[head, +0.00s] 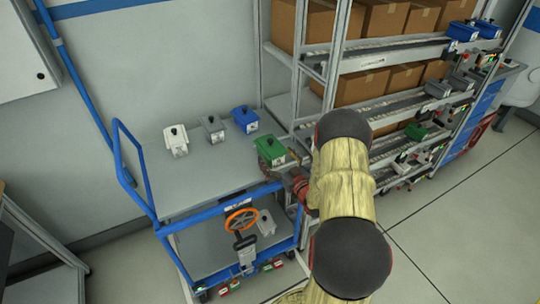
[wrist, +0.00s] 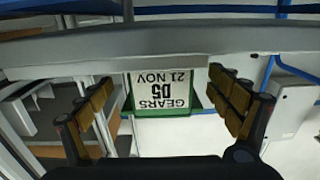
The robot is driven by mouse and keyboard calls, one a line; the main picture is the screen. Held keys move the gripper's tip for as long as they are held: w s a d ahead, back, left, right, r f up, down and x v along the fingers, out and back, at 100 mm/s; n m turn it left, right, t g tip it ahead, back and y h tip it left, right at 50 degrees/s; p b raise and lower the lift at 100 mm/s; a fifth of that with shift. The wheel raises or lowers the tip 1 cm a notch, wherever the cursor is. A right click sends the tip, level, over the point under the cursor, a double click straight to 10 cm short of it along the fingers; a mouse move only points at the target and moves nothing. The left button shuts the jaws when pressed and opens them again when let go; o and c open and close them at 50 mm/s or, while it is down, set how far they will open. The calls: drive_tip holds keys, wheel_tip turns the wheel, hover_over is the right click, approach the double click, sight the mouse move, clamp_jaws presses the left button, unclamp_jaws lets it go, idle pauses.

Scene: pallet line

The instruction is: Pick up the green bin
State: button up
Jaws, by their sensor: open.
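The green bin (head: 271,150) with a dark knob on its lid stands at the right end of the grey top of the blue-framed cart (head: 190,194). In the wrist view, which is upside down, the green bin (wrist: 168,111) shows a white label (wrist: 161,90) reading GEARS D5 21 NOV. My gripper (wrist: 162,92) is open, with one finger to each side of the bin in the picture. Gaps show between the fingers and the bin. In the head view my arm reaches the bin from the right, and the fingers are hard to make out.
White (head: 176,141), grey (head: 213,128) and blue (head: 245,119) bins stand left of the green bin on the cart top. A shelf rack (head: 297,90) with cardboard boxes stands close behind and right. Another green bin (head: 415,131) is on the rack. An orange-rimmed wheel (head: 241,220) is at the cart's front.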

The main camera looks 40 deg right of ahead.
drive_tip(key=w, duration=0.2)
drive_tip(key=w+b, duration=0.1)
drive_tip(key=w, duration=0.1)
drive_tip(key=shift+d, duration=0.35)
drive_tip(key=shift+c, duration=1.2)
drive_tip(key=c, duration=1.7)
drive_tip(key=shift+r, duration=0.1)
drive_tip(key=shift+c, duration=0.5)
